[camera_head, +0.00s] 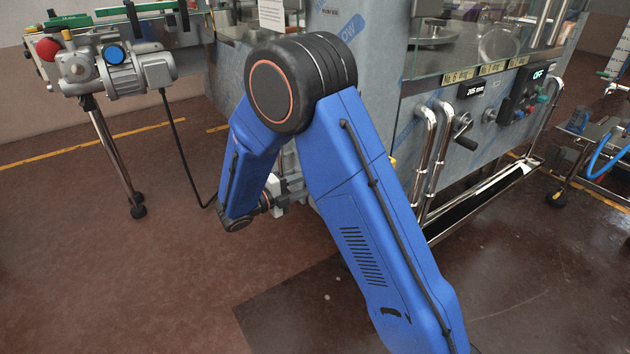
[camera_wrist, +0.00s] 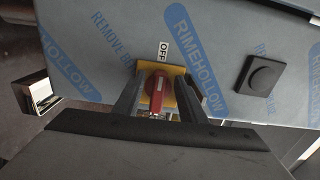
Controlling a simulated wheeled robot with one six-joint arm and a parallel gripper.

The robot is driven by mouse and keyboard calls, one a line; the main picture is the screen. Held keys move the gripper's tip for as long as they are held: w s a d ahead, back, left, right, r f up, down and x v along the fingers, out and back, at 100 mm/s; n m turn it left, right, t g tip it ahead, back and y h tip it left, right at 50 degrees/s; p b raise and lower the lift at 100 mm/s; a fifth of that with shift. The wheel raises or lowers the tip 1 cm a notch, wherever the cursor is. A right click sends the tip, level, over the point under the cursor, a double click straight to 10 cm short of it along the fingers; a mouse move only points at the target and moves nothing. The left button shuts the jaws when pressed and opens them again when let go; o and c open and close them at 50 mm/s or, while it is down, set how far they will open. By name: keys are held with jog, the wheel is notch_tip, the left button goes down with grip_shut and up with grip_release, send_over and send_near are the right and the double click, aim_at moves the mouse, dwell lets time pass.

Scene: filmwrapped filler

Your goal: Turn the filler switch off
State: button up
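The filler switch is a red rotary handle (camera_wrist: 157,92) on a yellow plate (camera_wrist: 172,71), seen in the wrist view. A small "OFF" label (camera_wrist: 163,49) is stuck just above the plate. The handle stands roughly upright in that picture, with its lower end towards me. My gripper (camera_wrist: 160,80) is open, with one dark finger on each side of the handle; gaps show between fingers and handle, and I cannot tell if either touches. In the head view the switch is hidden behind my arm, and only part of my gripper (camera_head: 292,190) shows at the machine's side.
A black knob (camera_wrist: 260,76) sits right of the switch on the film-wrapped panel. In the head view, a control box (camera_head: 530,93) with a display reading "OFF" is at the right. A motor unit (camera_head: 115,65) on a stand is at the left. Brown floor is clear at lower left.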

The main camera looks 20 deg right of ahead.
jog(key=v, duration=1.6)
jog(key=shift+r, duration=0.1)
jog(key=s+d+r+m+g+y, duration=0.35)
jog(key=s+d+m, duration=0.25)
jog(key=d+m, duration=0.3)
jog(key=s+d+r+m+g+y, duration=0.35)
jog(key=s+d+m, duration=0.4)
jog(key=d, duration=0.45)
jog(key=s+d+r+m+t+y, duration=0.1)
jog(key=s+m+t+y, duration=0.2)
jog(key=s+m+y, duration=0.2)
jog(key=s+d+r+m+t+y, duration=0.2)
jog(key=s+m+y, duration=0.3)
jog(key=s+m, duration=0.7)
jog(key=m+t, duration=0.1)
jog(key=m, duration=0.5)
jog(key=shift+s, duration=0.15)
